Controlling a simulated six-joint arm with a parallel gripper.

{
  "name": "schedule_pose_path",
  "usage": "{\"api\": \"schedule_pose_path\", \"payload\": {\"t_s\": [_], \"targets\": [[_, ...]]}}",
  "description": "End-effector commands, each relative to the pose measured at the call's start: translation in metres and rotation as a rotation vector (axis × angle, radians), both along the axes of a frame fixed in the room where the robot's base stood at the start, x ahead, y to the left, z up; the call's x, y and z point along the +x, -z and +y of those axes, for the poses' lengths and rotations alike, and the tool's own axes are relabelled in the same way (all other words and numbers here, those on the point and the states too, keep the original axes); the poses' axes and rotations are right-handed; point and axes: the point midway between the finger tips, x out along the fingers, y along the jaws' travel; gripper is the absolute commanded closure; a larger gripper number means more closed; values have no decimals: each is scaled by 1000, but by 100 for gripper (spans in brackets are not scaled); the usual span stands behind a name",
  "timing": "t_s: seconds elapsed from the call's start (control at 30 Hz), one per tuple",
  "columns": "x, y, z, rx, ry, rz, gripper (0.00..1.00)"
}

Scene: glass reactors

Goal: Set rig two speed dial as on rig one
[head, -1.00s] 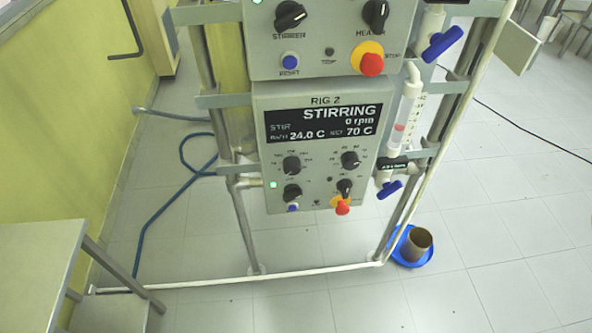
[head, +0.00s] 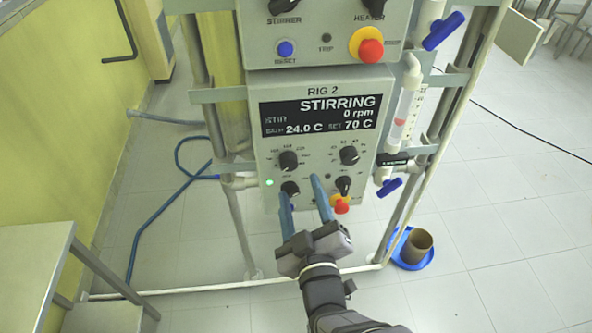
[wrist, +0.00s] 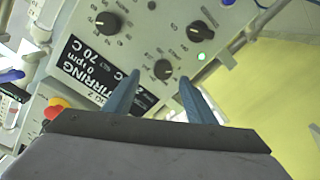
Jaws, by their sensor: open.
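The rig two control box (head: 322,215) hangs in the middle of the head view, its screen (head: 320,112) reading STIRRING, 0 rpm. It has two upper black dials, a left one (head: 289,160) and a right one (head: 348,155); their labels are too small to read. My gripper (head: 301,188) is open and empty in front of the panel's lower part. In the wrist view the upper left dial (wrist: 163,69) appears between my open fingers (wrist: 160,82), seemingly beyond their tips. Rig one's box (head: 325,22) shows only its lower part; its upper dials are out of view.
Below the upper dials are a lower left knob (head: 289,188), a lower right knob (head: 343,184) and a red stop button (head: 341,205). A glass tube with a blue valve (head: 389,187) is at the right. A brown pot (head: 416,245) stands in a blue dish on the floor.

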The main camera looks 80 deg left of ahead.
Motion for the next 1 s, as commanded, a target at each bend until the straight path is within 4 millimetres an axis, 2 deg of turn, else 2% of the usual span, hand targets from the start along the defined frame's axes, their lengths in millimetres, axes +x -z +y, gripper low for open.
{"api": "schedule_pose_path", "payload": {"t_s": [0.1, 0.37, 0.8, 1.0], "targets": [[-10, -2, 0, 17, -16, -6, 50], [-10, -3, 8, 17, -16, -6, 50], [-13, -3, 56, 16, -15, -5, 50], [-13, -2, 69, 16, -15, -5, 50]]}}
